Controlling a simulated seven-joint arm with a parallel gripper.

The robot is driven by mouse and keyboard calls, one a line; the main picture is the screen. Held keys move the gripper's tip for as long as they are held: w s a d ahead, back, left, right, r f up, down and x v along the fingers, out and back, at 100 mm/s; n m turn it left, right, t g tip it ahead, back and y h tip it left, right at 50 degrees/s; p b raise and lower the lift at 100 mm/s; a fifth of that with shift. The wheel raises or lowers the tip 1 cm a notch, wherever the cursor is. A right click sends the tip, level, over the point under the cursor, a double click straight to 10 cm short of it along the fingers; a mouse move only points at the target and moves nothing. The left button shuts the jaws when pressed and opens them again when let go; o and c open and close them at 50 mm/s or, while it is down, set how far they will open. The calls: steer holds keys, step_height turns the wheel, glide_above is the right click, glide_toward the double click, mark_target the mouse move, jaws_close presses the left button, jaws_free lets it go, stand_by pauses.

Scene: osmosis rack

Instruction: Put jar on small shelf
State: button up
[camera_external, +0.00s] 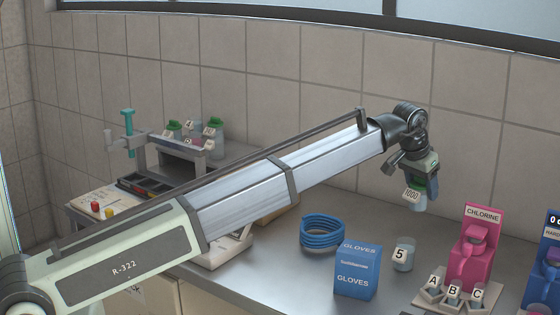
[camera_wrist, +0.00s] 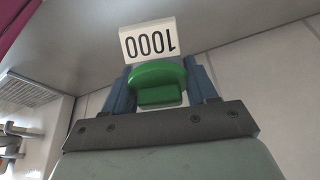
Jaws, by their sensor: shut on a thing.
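My gripper (camera_external: 424,184) is raised above the back right of the bench. It is shut on a jar (camera_external: 417,204) with a green lid and a white label reading 1000. In the wrist view the blue fingers of my gripper (camera_wrist: 160,88) stand on either side of the jar's green lid (camera_wrist: 157,76); the label shows upside down beyond it. The jar hangs clear of the bench. A small grey shelf (camera_external: 186,151) stands at the far left, with other green-lidded jars (camera_external: 216,131) and small numbered labels on or behind it; my arm hides part of that area.
On the bench stand a blue gloves box (camera_external: 357,272), a blue coil (camera_external: 322,232), a beaker marked 5 (camera_external: 403,256), a pink chlorine unit (camera_external: 477,250) and a holder with cups A, B, C (camera_external: 450,293). A teal syringe-like piece (camera_external: 128,130) stands left of the shelf.

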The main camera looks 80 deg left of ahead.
steer(key=shift+r, duration=0.2)
steer(key=s+a+r+n, duration=0.1)
steer(key=s+a, duration=0.4)
steer(key=a, duration=0.5)
steer(key=s+a+n+y, duration=0.1)
steer(key=s+a+n, duration=0.1)
steer(key=s+a, duration=0.55)
steer(key=s+a+r+n, duration=0.1)
steer(key=s+a, duration=0.3)
steer(key=a, duration=0.7)
steer(key=s+a+r+n+g, duration=0.1)
steer(key=s+a+r+n, duration=0.1)
steer(key=s+a, duration=1.05)
steer(key=s+a+r+n+g, duration=0.1)
steer(key=s+a+r+n, duration=0.15)
steer(key=s+a, duration=1.05)
steer(key=shift+m+y, duration=0.35)
steer(key=shift+y, duration=0.05)
steer(key=shift+w+a+f, duration=0.1)
steer(key=shift+w+f, duration=0.15)
steer(key=shift+f, duration=1.25)
steer(key=shift+w+a+f, duration=0.1)
steer(key=shift+w+f, duration=0.15)
steer(key=shift+f, duration=1.25)
steer(key=shift+w+a+f, duration=0.1)
steer(key=shift+w+f, duration=0.15)
steer(key=shift+f, duration=1.25)
steer(key=shift+f, duration=0.1)
steer(key=o, duration=1.4)
steer(key=shift+c, duration=0.2)
